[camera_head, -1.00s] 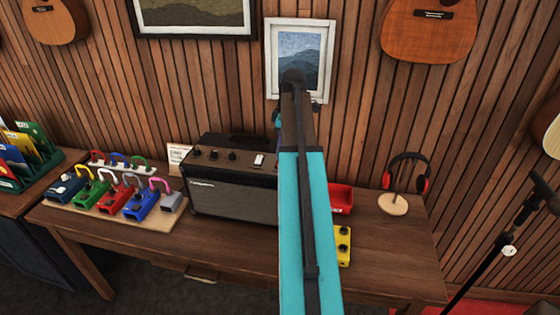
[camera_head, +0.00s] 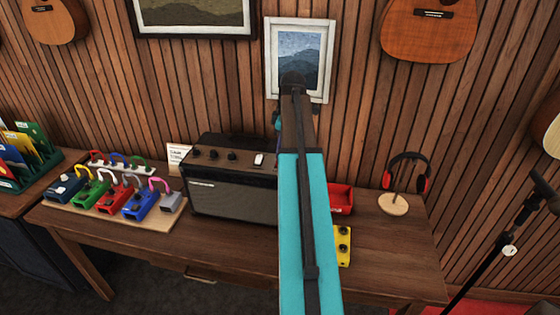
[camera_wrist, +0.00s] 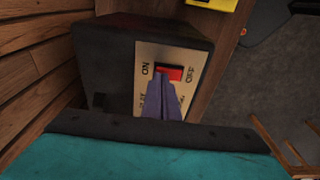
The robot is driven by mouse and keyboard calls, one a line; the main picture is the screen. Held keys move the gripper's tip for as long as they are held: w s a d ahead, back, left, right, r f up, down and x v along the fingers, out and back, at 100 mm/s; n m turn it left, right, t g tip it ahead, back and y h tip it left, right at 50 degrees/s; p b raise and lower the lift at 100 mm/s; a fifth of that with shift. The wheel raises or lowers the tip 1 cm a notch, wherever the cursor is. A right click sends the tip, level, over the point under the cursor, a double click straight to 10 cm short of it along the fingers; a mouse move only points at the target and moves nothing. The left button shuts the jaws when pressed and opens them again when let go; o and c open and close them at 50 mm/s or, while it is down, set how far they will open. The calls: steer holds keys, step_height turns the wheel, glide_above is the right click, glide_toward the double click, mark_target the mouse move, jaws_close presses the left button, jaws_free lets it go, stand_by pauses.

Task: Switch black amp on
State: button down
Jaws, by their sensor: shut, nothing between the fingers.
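In the wrist view a black box-shaped amp (camera_wrist: 110,55) stands near the wall, with a cream panel (camera_wrist: 150,50) on it. A red switch (camera_wrist: 170,73) sits on that panel, with upside-down lettering beside it. My gripper (camera_wrist: 161,80) is shut and empty, its purple fingertips over the panel at the switch's lower left edge. I cannot tell whether they touch it. The fingers hide the lower panel. In the head view a dark-fronted amp (camera_head: 232,198) with a brown top stands left of my arm, which hides my fingers there.
A board of coloured pedals (camera_head: 165,215) is at the left. The slatted wall (camera_head: 365,120) is close behind. The table's front (camera_head: 240,258) is clear.

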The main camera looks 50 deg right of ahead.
steer(key=shift+f, duration=0.2)
steer(key=shift+r, duration=0.1)
step_height(320, 180, up, 7)
steer(key=p, duration=0.4)
stand_by(0.9)
steer(key=shift+s, duration=0.1)
stand_by(0.5)
